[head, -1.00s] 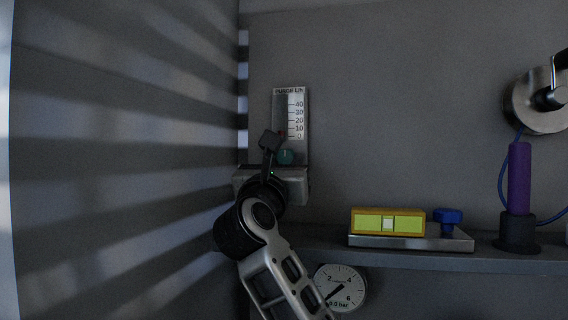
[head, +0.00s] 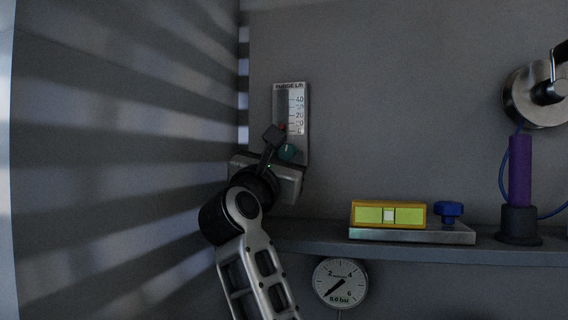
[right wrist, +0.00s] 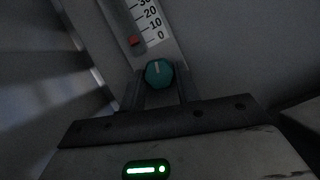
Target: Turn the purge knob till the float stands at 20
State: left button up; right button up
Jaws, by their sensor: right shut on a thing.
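The purge meter (head: 304,140) is an upright plate on the back wall with a scale from 0 to 40. Its red float (right wrist: 134,41) stands close to the 0 mark in the right wrist view. The teal purge knob (right wrist: 159,73) sits below the scale, its white line pointing roughly up the plate. It also shows in the head view (head: 288,152). My right gripper (right wrist: 160,82) is shut on the knob, one finger at each side. In the head view my right gripper (head: 278,142) partly covers the meter's lower left. My left gripper is not in view.
A shelf (head: 400,252) runs right of my arm, bearing a yellow level (head: 365,215), a blue knob (head: 448,209) and a purple cylinder (head: 520,170). A round gauge (head: 340,283) hangs below. A metal wheel (head: 535,98) is at upper right. A slatted-shadow wall closes the left.

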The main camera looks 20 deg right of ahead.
jog(key=shift+w+a+f+m+g+h+b, duration=0.15)
jog(key=shift+m+g+h, duration=0.1)
jog(key=shift+m, duration=0.3)
jog(key=shift+s+r+m+g+h+b, duration=0.15)
jog(key=shift+m+g, duration=0.1)
jog(key=shift+m, duration=0.3)
jog(key=shift+w+m+g+h, duration=0.1)
jog(key=shift+m+g+h, duration=0.4)
jog(key=shift+m, duration=1.3)
jog(key=shift+g, duration=0.4)
jog(key=o, duration=1)
